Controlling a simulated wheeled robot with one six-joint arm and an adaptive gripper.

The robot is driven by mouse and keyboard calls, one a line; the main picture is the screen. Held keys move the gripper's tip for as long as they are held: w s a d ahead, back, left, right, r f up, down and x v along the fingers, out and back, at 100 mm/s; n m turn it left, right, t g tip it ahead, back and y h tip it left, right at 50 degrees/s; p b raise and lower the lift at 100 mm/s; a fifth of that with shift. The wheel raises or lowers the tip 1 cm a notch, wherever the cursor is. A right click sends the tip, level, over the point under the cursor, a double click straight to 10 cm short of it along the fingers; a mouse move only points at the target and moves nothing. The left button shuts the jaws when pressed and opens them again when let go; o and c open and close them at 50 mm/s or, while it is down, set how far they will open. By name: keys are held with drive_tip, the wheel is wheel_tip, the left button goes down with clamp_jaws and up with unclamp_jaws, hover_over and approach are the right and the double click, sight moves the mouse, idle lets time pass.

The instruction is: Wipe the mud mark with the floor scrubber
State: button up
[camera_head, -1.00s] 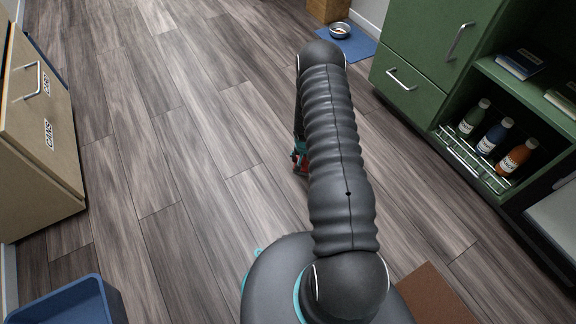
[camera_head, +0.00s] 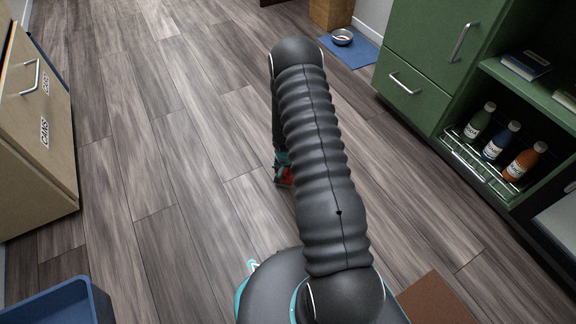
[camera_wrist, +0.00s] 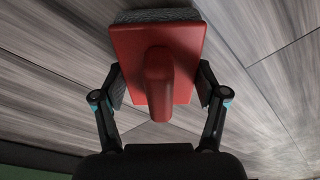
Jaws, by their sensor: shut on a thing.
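The floor scrubber (camera_wrist: 178,45) is red with a grey bristle edge. It fills the upper middle of the wrist view. My gripper (camera_wrist: 160,88) is shut on the scrubber, one finger against each side of it. In the head view a small red part of the scrubber (camera_head: 286,176) shows beside my arm, low over the floor; the rest is hidden by the arm. I cannot tell whether the bristles touch the floor. No mud mark can be made out in either view; my arm covers part of the floor.
A wooden drawer unit (camera_head: 40,150) and a blue bin (camera_head: 62,300) stand at the left. A green cabinet (camera_head: 420,60) with bottles (camera_head: 497,140) is at the right. A bowl (camera_head: 342,37) sits on a blue mat (camera_head: 352,52) at the back. A brown mat (camera_head: 435,300) lies front right. The middle floor is clear.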

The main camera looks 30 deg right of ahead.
wheel_tip(320, 180, up, 2)
drive_tip(key=shift+d+r, duration=0.15)
drive_tip(key=shift+r, duration=0.1)
drive_tip(key=shift+r+p, duration=1.7)
drive_tip(key=shift+r, duration=0.9)
drive_tip(key=shift+r, duration=0.1)
